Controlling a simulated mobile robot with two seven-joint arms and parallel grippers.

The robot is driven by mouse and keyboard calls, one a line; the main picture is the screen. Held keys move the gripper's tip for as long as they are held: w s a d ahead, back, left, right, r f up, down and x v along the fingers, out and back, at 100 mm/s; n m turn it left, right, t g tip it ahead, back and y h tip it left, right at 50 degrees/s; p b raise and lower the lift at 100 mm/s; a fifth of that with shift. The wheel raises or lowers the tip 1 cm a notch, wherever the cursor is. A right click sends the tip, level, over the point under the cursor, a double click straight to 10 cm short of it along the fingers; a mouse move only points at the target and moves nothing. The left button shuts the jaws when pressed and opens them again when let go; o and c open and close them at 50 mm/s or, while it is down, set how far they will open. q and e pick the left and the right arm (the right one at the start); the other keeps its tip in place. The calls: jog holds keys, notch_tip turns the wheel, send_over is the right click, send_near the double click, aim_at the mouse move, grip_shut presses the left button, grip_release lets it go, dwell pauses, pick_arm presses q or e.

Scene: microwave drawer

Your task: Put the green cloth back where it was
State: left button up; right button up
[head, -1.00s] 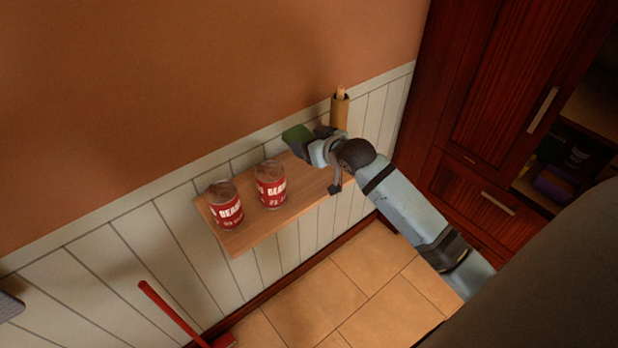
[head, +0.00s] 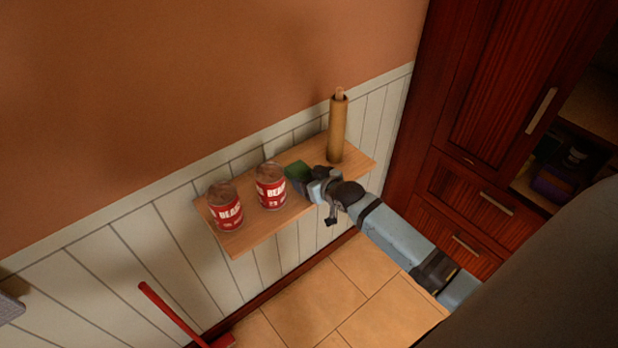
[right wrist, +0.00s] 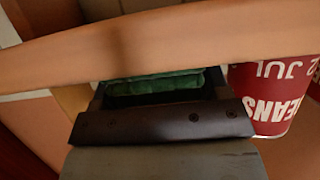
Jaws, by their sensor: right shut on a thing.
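The green cloth (head: 298,173) is in the jaws of my right gripper (head: 306,178), low over the wooden wall shelf (head: 262,226), between a bean can and a paper roll holder. In the right wrist view the folded green cloth (right wrist: 155,84) sits between the dark jaws of the gripper (right wrist: 155,95), close to the shelf (right wrist: 190,38). I cannot tell whether the cloth touches the shelf. My left gripper is not in view.
Two red bean cans (head: 226,208) and (head: 271,187) stand on the shelf's left part. The brown upright roll (head: 337,130) stands at its right end. A dark red cabinet (head: 470,130) is on the right. A red broom handle (head: 170,312) leans below.

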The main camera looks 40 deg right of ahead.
jog(key=shift+f, duration=0.15)
jog(key=o, duration=0.8)
